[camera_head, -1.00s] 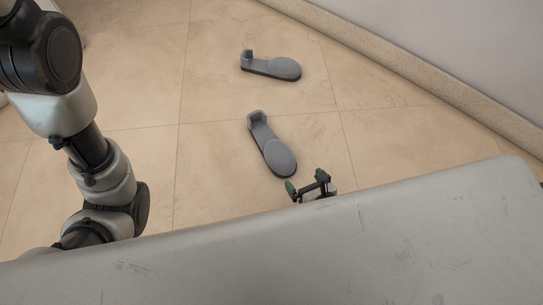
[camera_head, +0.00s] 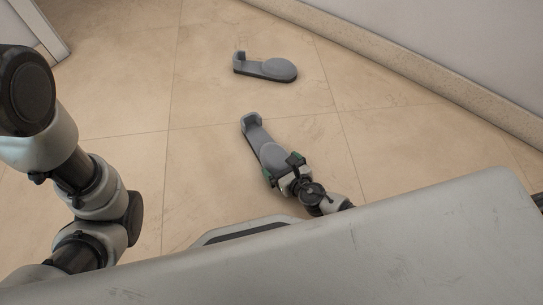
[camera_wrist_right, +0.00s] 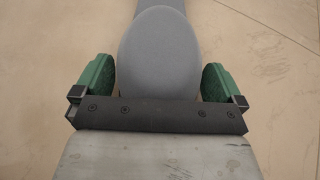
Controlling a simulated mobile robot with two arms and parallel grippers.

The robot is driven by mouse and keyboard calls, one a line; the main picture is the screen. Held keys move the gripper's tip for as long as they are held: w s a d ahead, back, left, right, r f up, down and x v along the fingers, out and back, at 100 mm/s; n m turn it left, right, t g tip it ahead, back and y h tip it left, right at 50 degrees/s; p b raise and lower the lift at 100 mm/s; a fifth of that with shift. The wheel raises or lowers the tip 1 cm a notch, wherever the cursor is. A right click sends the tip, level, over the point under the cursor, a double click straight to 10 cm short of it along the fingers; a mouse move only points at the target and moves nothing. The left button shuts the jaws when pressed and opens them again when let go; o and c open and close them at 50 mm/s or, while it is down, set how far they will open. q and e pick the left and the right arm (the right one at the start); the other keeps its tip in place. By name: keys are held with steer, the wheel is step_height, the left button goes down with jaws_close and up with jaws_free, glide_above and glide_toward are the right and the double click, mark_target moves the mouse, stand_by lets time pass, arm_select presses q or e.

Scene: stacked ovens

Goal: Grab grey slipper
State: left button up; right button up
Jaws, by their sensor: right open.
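Two grey slippers lie on the tiled floor in the head view. The nearer slipper (camera_head: 262,142) has its rounded toe end toward me and its raised heel end pointing away. My right gripper (camera_head: 283,172) is at that toe end. In the right wrist view, my open right gripper (camera_wrist_right: 159,82) has its green fingers on both sides of the slipper's toe (camera_wrist_right: 159,55), with a gap on each side. The farther slipper (camera_head: 266,68) lies sideways beyond, apart from the gripper. My left arm comes in from the left, but its gripper is out of sight.
A white wall with a stone baseboard (camera_head: 400,64) runs along the back right. A pale cabinet-like edge (camera_head: 38,32) shows at the top left. The floor around both slippers is clear.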

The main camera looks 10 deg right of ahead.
steer(key=shift+w+a+f, duration=0.15)
steer(key=shift+w+f, duration=0.05)
steer(key=shift+w, duration=0.25)
steer(key=shift+c, duration=0.2)
steer(key=c, duration=0.6)
steer(key=shift+c, duration=0.2)
steer(key=shift+r, duration=0.2)
